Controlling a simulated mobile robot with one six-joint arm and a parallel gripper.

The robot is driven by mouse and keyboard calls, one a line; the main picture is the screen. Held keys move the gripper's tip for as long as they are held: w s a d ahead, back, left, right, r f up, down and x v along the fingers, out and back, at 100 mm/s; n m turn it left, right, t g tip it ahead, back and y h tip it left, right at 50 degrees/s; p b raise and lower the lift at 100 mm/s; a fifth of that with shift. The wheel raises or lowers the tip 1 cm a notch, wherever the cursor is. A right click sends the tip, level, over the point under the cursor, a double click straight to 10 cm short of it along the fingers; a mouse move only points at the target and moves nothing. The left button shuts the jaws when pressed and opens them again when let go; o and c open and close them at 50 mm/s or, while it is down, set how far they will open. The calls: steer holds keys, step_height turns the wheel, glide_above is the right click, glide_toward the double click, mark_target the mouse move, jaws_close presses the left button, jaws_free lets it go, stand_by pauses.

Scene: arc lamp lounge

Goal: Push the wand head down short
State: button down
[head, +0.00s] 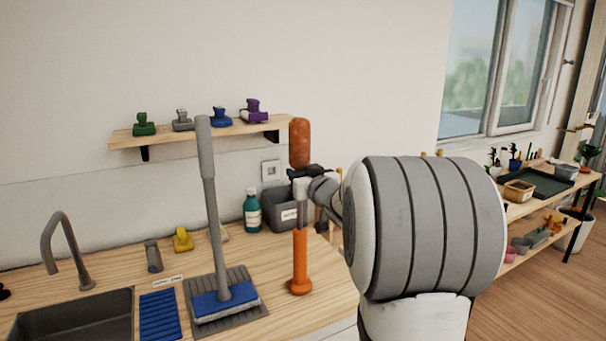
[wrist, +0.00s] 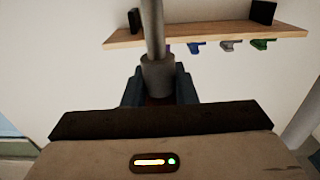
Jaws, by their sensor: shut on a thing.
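A wand stands upright on the wooden counter, with an orange lower tube and foot (head: 300,262), a thin grey rod (head: 303,214) and a rust-orange head (head: 299,143) on top. A length of bare rod shows between tube and head. My gripper (head: 306,181) is shut on the wand just below the head. In the wrist view, which is upside down, dark jaws (wrist: 160,93) close around a grey collar (wrist: 158,73) on the rod. The grip itself is partly hidden by the jaws. The head is out of the wrist view.
A tall grey-handled brush with a blue head (head: 224,302) stands on a grey mat left of the wand. A teal bottle (head: 252,211) and a grey bin (head: 284,209) stand behind. A sink (head: 75,318) is at left. A shelf (head: 190,131) hangs above.

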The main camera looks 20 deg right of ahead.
mark_target(300, 229)
step_height(300, 229, down, 14)
steer(key=b, duration=1)
steer(key=shift+r, duration=0.25)
steer(key=shift+s+f+b, duration=0.15)
steer(key=shift+f+b, duration=0.15)
steer(key=shift+f, duration=0.25)
steer(key=c, duration=1.5)
jaws_free()
steer(key=shift+f, duration=0.1)
steer(key=shift+c, duration=0.2)
steer(key=shift+o, duration=0.8)
steer(key=shift+w, duration=0.2)
steer(key=shift+o, duration=1.1)
steer(key=shift+s+r, duration=0.1)
steer(key=shift+r, duration=0.15)
